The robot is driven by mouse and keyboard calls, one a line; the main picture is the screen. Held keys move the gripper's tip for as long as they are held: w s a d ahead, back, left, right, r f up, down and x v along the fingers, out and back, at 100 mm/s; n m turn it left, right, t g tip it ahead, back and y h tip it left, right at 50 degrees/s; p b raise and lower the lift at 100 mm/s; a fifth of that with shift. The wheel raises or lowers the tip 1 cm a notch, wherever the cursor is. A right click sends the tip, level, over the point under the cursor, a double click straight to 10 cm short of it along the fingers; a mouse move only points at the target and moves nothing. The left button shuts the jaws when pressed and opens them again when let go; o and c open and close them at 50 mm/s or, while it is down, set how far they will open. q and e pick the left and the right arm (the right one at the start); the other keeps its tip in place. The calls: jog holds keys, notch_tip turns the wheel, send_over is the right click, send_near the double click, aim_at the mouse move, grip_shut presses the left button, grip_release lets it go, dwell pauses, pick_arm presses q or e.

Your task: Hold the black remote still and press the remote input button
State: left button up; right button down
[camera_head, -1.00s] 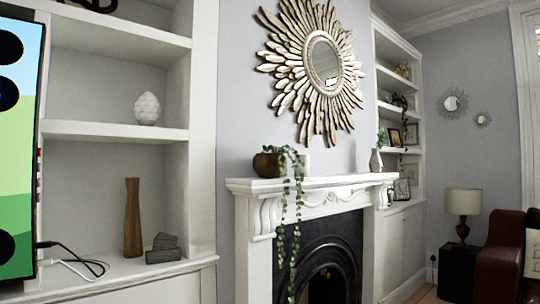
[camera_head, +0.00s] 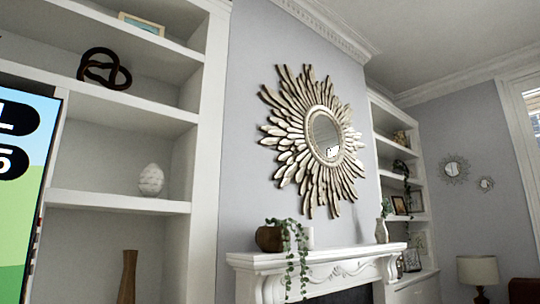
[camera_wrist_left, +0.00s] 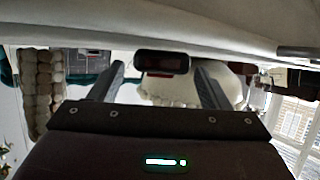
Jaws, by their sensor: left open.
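No remote can be made out for certain in either view. My left gripper (camera_wrist_left: 160,84) shows in the left wrist view, its two dark fingers spread apart with nothing visibly held between them. Beyond the fingertips is a small black rounded thing (camera_wrist_left: 162,62) with a faint reddish patch; I cannot tell what it is. Neither gripper shows in the head view, and my right gripper is in no view.
A lit screen (camera_head: 24,200) stands at the left edge of the head view. White shelves (camera_head: 118,201) hold ornaments. A sunburst mirror (camera_head: 326,134) hangs above the white mantel (camera_head: 330,256). A lamp (camera_head: 478,270) is at the right. The floor is out of the head view.

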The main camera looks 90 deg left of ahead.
pick_arm(q)
jog(key=shift+s, duration=0.1)
jog(key=v, duration=1.1)
jog(key=shift+s+a, duration=0.3)
